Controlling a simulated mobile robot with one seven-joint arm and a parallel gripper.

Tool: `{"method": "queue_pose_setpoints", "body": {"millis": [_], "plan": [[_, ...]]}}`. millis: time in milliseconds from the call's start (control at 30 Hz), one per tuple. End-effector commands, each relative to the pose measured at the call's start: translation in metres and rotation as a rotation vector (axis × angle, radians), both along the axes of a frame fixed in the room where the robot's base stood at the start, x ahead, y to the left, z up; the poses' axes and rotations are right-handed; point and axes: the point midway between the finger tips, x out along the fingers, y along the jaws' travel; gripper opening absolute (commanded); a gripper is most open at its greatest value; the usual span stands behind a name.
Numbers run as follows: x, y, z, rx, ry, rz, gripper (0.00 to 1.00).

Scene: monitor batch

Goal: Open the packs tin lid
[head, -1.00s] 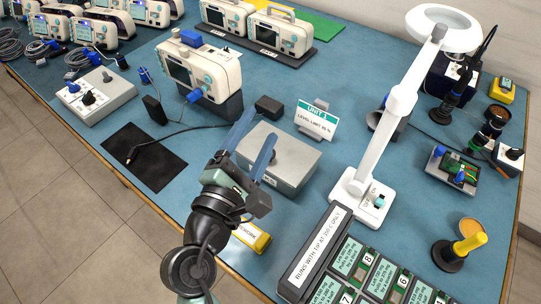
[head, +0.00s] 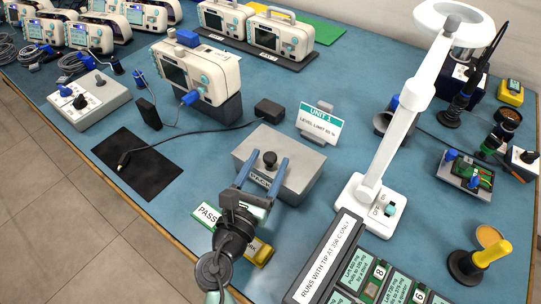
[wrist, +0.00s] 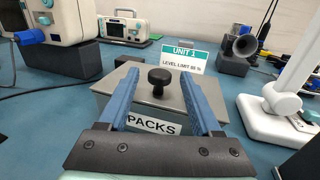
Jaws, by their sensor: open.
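The packs tin (head: 312,179) is a grey box with a flat grey lid (head: 293,148) and a black knob (head: 269,159) on top. Its PACKS label (wrist: 153,125) faces my gripper in the wrist view. The lid sits closed on the tin. My gripper (head: 263,168) is open, with its two blue fingers pointing at the tin. In the wrist view the knob (wrist: 159,80) shows between and beyond the fingers (wrist: 158,88). The fingers look apart from the knob. I cannot tell whether they touch the tin's front.
A UNIT 1 sign (head: 319,125) stands behind the tin. A white lamp base (head: 366,205) is to its right, and a black mat (head: 137,165) lies to its left. A monitor (head: 196,72) stands behind. A label rack (head: 330,262) is at the front right.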

Motion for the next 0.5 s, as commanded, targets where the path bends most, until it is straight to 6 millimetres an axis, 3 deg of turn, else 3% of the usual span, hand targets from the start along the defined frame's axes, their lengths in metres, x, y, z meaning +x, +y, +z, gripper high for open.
{"method": "queue_pose_setpoints", "body": {"millis": [200, 500], "plan": [[0.019, -0.007, 0.0, 0.001, -0.001, 0.001, 0.66], [0.021, -0.008, 0.0, 0.001, 0.001, 0.001, 0.66]]}}
